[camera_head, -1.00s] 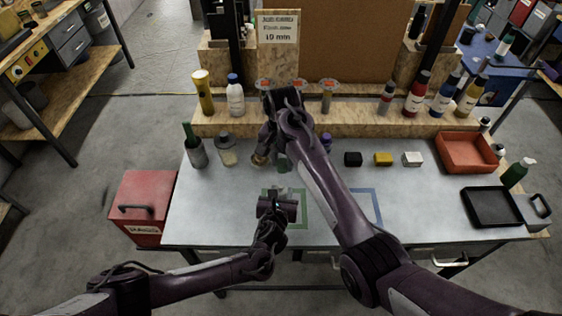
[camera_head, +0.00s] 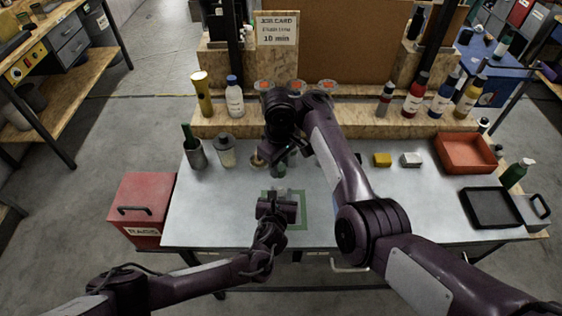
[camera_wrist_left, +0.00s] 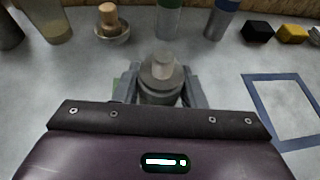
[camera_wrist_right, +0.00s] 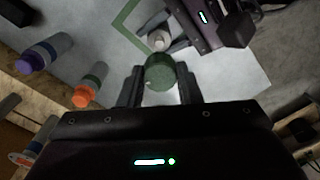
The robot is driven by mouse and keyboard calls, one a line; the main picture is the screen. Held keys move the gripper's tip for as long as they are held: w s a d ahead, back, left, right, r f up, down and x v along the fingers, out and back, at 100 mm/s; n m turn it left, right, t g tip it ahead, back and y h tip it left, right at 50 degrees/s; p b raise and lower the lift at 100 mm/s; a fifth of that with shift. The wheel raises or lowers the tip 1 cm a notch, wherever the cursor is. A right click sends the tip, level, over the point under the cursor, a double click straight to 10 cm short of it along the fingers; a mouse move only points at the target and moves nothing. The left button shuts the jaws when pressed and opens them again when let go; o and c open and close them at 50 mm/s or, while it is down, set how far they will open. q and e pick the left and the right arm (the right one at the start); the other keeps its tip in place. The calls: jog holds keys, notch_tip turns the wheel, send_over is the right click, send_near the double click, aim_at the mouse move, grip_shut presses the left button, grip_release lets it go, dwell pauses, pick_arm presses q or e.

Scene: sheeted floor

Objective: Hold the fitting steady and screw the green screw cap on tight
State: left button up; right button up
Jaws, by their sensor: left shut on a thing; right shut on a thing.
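My left gripper (camera_head: 278,208) is low over the green square outline on the table and shut on the fitting. In the left wrist view the fitting (camera_wrist_left: 161,73) is a grey upright cylinder with a paler, narrower top, and no cap is on it. My right gripper (camera_head: 281,172) is behind and above it, pointing down. In the right wrist view the round green screw cap (camera_wrist_right: 160,73) is shut between its fingers. The fitting (camera_wrist_right: 157,41) shows just beyond the cap there; the cap looks apart from it. The arm hides part of the cap in the head view.
A pale jar (camera_head: 226,153), a grey cup with a green bottle (camera_head: 196,155) and a wooden-handled item (camera_wrist_left: 109,22) stand behind left. Yellow (camera_head: 382,160) and white (camera_head: 411,160) blocks lie right. A red tray (camera_head: 466,152) and black tray (camera_head: 492,207) are far right. The front table is clear.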

aim_at(280, 187)
jog(key=shift+d+f, duration=0.1)
dwell(0.3)
jog(key=shift+f, duration=2.8)
jog(key=shift+s+f, duration=0.1)
jog(key=shift+f, duration=1.1)
